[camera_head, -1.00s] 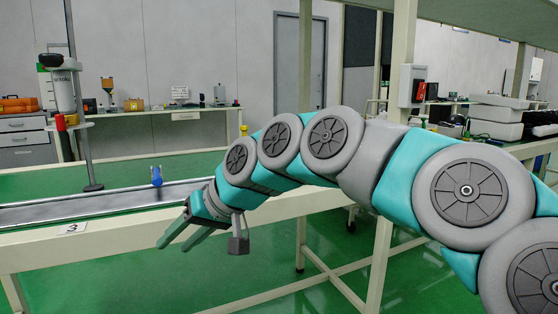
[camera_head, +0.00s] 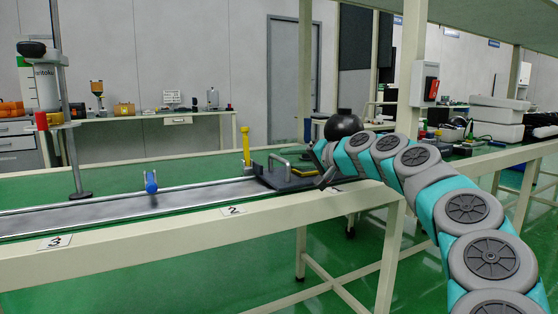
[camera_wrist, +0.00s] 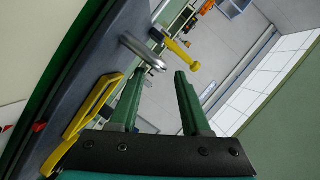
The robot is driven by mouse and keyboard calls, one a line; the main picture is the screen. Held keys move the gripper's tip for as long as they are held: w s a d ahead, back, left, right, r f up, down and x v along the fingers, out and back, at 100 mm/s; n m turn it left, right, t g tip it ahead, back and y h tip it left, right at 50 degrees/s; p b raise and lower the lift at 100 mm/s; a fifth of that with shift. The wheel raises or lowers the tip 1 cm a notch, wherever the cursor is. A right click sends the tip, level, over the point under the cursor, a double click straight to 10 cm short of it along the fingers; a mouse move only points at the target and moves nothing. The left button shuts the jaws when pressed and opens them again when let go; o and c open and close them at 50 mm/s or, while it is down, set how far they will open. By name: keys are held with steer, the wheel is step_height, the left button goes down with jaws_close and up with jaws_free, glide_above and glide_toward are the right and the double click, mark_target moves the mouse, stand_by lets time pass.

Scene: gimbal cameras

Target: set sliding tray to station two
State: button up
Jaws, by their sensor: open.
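The sliding tray (camera_head: 268,181) is a dark plate with a grey bar handle (camera_head: 292,160). It sits on the rail, right of the number 2 label (camera_head: 234,211). In the wrist view the tray (camera_wrist: 98,62) fills the left side, and its metal handle (camera_wrist: 142,52) reaches towards my fingertips. My gripper (camera_wrist: 160,73) is open, with two green fingers and nothing held between them. The handle's end appears close to the left fingertip; contact cannot be told. In the head view my gripper is at the tray's right end, its fingers partly hard to make out.
A blue peg (camera_head: 151,182) stands at the rail between the 3 label (camera_head: 55,242) and the 2 label. A yellow post (camera_head: 246,148) stands behind the tray, and a yellow handle (camera_wrist: 92,108) lies on it. The rail (camera_head: 100,214) left of the tray is clear apart from the peg.

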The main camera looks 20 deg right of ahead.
mark_target(279, 160)
steer(key=shift+x, duration=2.65)
steer(key=shift+c, duration=0.4)
jaws_close()
steer(key=shift+f, duration=0.1)
